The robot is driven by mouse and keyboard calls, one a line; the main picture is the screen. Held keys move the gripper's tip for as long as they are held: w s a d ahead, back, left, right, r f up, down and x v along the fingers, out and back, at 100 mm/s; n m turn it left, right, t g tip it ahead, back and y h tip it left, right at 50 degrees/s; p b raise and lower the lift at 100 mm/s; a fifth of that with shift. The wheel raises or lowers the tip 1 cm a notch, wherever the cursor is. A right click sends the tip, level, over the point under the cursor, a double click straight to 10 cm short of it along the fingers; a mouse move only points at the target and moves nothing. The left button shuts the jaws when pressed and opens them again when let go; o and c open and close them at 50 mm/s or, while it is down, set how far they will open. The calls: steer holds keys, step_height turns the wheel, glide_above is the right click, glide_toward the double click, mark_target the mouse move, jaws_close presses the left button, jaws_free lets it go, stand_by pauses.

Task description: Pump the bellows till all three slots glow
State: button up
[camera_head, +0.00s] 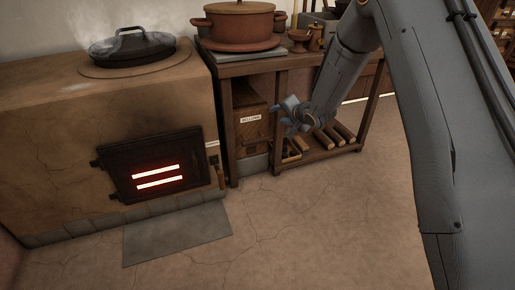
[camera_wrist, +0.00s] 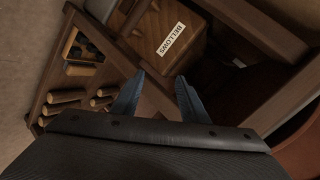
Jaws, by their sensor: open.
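The wooden bellows (camera_head: 252,130) with a "BELLOWS" label stands in the left bay under the bench, right of the stove. In the wrist view the bellows (camera_wrist: 153,32) lies just beyond my fingertips. The dark stove door (camera_head: 120,178) shows two bright glowing slots (camera_head: 155,173), one above the other; no third lit slot shows. My gripper (camera_head: 281,112) is in front of the bench, just right of the bellows. Its two blue fingers (camera_wrist: 158,92) are apart with nothing between them. I cannot tell whether they touch the bellows.
The bench (camera_head: 228,125) has posts close around my gripper. Its lower shelf holds several logs (camera_head: 335,134) and a small box (camera_head: 291,150). A brown pot (camera_head: 240,20) stands on top. A steaming dark lidded pan (camera_head: 132,46) sits on the stove (camera_head: 60,130). The floor in front is clear.

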step_height(320, 180, down, 9)
steer(key=w+a+m+y+b, duration=0.1)
steer(key=w+a+y+b, duration=0.1)
steer(key=w+b, duration=0.1)
steer(key=m+y+b, duration=0.2)
steer(key=y+b, duration=0.1)
steer(key=y, duration=0.1)
glide_toward(259, 142)
steer(key=r+x, duration=0.1)
steer(key=x, duration=0.3)
steer(key=b+x, duration=0.1)
steer(key=x, duration=0.1)
steer(key=b+x, duration=0.1)
steer(key=x, duration=0.1)
steer(key=f+b+x, duration=0.1)
steer(key=x, duration=0.1)
steer(key=shift+w, duration=0.15)
steer(key=shift+w+a, duration=0.4)
steer(key=shift+a, duration=0.05)
jaws_close()
